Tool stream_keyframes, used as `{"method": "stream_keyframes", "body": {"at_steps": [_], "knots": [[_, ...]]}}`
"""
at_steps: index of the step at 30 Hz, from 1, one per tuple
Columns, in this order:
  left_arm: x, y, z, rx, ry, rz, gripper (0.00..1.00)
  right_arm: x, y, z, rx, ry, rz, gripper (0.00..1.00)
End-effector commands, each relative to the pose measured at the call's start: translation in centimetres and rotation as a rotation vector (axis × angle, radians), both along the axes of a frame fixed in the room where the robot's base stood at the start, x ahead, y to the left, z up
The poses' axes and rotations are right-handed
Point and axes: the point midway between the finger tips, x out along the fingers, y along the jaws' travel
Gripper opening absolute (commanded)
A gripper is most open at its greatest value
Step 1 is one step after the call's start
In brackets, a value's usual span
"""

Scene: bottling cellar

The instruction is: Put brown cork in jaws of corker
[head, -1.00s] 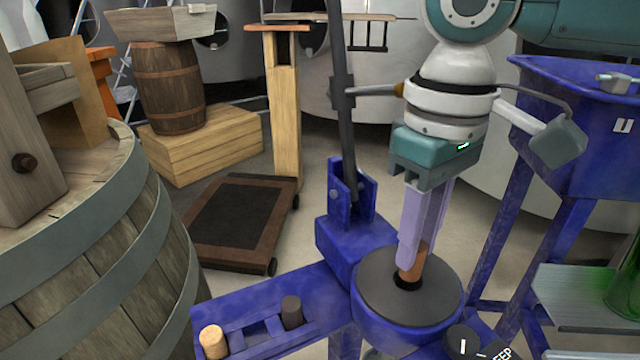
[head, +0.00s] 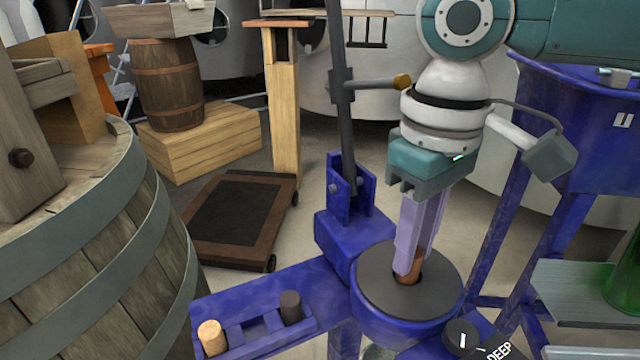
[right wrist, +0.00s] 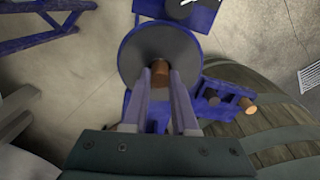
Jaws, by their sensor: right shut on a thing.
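The brown cork (head: 412,278) is upright between the fingertips of my right gripper (head: 408,266), which is shut on it. The cork's lower end is at the dark hole in the middle of the corker's round grey plate (head: 380,290); I cannot tell how deep it sits. In the right wrist view the cork (right wrist: 160,68) shows between the fingertips (right wrist: 160,82), over the middle of the plate (right wrist: 137,52). The fingers hide part of the cork and the hole. My left gripper is not in view.
A blue rack (head: 240,337) left of the plate holds a pale cork (head: 212,337) and a dark cork (head: 291,307). The corker's tall lever (head: 343,110) stands behind the plate. A large barrel (head: 100,260) is at left, a green bottle (head: 624,285) at right.

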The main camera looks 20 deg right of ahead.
Motion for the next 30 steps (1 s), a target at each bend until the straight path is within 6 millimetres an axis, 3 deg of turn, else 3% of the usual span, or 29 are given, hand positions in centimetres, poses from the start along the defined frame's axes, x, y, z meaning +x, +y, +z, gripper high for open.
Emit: {"method": "stream_keyframes", "body": {"at_steps": [14, 15, 24, 30], "knots": [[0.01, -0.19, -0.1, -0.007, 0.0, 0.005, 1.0, -0.02, 0.0, -0.55, 0.0, 0.0, 0.001, 0.0], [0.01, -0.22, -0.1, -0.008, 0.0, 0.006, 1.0, -0.02, 0.01, -0.55, 0.0, 0.0, 0.001, 0.29], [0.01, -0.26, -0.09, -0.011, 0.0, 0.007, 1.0, -0.02, 0.01, -0.54, 0.0, 0.0, 0.001, 0.61], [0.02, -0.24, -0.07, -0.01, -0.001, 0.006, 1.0, -0.02, 0.0, -0.52, 0.0, 0.0, 0.001, 0.61]]}}
